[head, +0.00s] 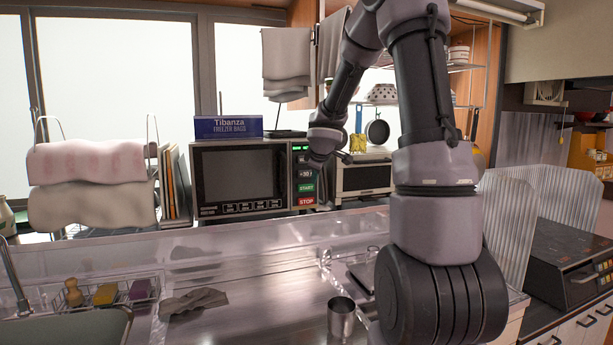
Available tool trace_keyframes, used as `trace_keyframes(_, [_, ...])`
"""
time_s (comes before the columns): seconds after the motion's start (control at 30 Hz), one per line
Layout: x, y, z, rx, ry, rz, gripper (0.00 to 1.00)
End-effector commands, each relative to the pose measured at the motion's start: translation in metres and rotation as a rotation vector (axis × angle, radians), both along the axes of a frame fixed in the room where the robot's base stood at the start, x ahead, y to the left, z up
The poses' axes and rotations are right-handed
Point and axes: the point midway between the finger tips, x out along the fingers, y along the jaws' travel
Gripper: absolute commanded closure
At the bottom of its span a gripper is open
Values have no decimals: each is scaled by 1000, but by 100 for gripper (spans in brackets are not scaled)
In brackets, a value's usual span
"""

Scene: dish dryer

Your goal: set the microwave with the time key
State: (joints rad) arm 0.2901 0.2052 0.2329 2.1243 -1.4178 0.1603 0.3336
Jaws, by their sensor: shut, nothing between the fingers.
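The microwave (238,176) stands on the back counter with its door shut. Its control panel (296,199) runs down the right side of the door. A green-lit display (299,148) is at the top, with a dark +30 key (306,174), a green START key (306,188) and a red STOP key (306,201) below. My gripper (313,164) is shut and empty at the panel's upper right, close in front of the area just above the +30 key. It hides part of the panel there. I cannot tell whether it touches a key.
A blue freezer bag box (228,127) sits on the microwave. A toaster oven (363,176) stands to its right. In front are a clear ledge, a metal cup (341,318), a grey cloth (193,301) and a sponge rack (105,294). The middle counter is mostly free.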

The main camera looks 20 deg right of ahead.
Motion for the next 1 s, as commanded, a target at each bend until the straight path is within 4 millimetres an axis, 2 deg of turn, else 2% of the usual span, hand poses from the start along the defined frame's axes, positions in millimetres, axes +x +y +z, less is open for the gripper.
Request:
trace_keyframes(0.2, [31,0,0,1,0,-1,100])
trace_keyframes(0.4, [47,0,0,0,0,0,100])
trace_keyframes(1.0, [52,0,0,-1,1,-1,100])
